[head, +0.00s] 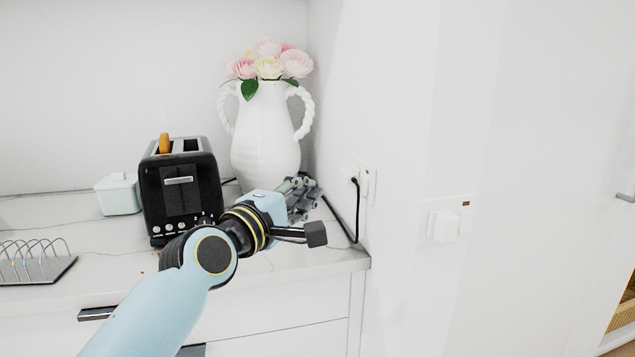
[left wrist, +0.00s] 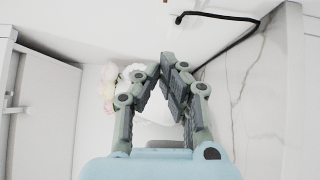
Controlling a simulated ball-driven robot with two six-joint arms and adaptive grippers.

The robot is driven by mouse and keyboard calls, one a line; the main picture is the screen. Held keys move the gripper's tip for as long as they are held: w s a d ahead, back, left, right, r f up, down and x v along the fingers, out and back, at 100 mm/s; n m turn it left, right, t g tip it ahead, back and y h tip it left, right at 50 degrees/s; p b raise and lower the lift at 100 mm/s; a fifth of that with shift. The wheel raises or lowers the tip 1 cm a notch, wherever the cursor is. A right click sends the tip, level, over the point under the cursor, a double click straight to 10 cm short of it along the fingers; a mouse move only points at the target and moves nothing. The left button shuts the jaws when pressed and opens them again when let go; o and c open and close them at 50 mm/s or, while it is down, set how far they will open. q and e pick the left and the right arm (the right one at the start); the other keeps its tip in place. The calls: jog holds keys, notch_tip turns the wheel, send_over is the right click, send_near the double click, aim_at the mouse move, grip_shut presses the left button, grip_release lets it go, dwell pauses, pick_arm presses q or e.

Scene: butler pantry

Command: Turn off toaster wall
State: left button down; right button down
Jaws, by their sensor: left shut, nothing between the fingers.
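A black toaster (head: 181,190) with a silver lever and something orange-brown in its top slot stands on the counter. On the wall to the right, a white socket plate (head: 369,185) holds a black plug (head: 355,181) with a black cable (head: 341,221) hanging down. The plug and cable also show at the top of the left wrist view (left wrist: 225,15). My left gripper (head: 311,189) is shut and empty, left of the socket and in front of the vase. In the left wrist view (left wrist: 163,66) its fingertips are together, apart from the plug. Any switch rocker is too small to make out.
A white two-handled vase (head: 265,135) with flowers stands behind my gripper. A mint box (head: 118,194) and a metal toast rack (head: 38,262) are on the left. A second wall plate (head: 450,220) with a red mark is farther right. The counter (head: 310,260) is clear at front right.

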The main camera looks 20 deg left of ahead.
pick_arm(q)
jog(key=shift+v, duration=1.05)
jog(key=s+a+f+m+g+y+b, duration=0.1)
jog(key=s+f+g, duration=0.35)
jog(key=f, duration=0.95)
jog(key=s+a+f+m+g+y, duration=0.15)
jog(key=s+f, duration=0.55)
jog(key=f, duration=0.7)
jog(key=s+a+f+m+g+b, duration=0.1)
jog(key=s+a+f+m+g, duration=0.3)
jog(key=f, duration=1)
jog(key=s+a+f+m+g, duration=0.1)
jog(key=s+f, duration=0.5)
jog(key=s, duration=0.6)
jog(key=s+a+f+m+g+y, duration=0.1)
jog(key=s+f+m+g, duration=0.3)
jog(key=s, duration=0.9)
jog(key=s+a+f+m+g+y, duration=0.1)
jog(key=s+f+m, duration=0.4)
jog(key=s+f, duration=0.5)
jog(key=s+g, duration=0.1)
jog(key=s, duration=0.1)
jog(key=shift+s+b, duration=0.3)
jog(key=shift+s, duration=0.05)
